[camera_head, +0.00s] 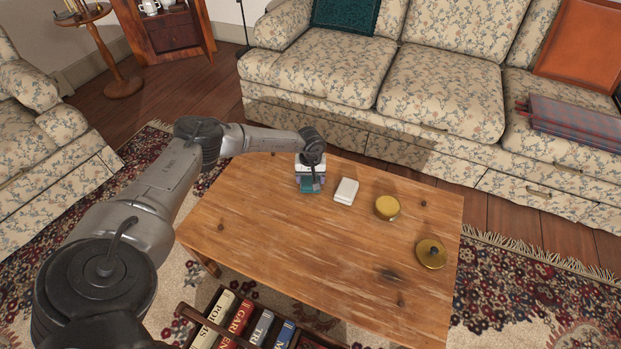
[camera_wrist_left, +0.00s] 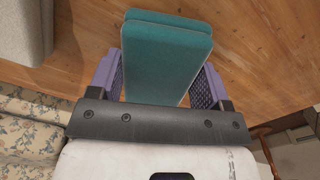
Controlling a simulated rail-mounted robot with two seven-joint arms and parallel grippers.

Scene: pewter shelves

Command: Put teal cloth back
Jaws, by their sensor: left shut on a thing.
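The teal cloth (camera_head: 307,184) is a small folded block near the back left of the wooden coffee table (camera_head: 270,235). In the left wrist view the teal cloth (camera_wrist_left: 168,62) shows as two stacked layers between the purple finger pads. My left gripper (camera_head: 311,178) is shut on it, pointing down at the table. Whether the cloth touches the tabletop is hard to tell. My right gripper is in neither view.
On the table to the right are a white block (camera_head: 345,191), a round yellow container (camera_head: 387,207) and a brass lid (camera_head: 431,254) with a dark knob. Books (camera_head: 240,318) stand in a rack below the front edge. A floral sofa (camera_head: 440,90) stands behind. The table's front is clear.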

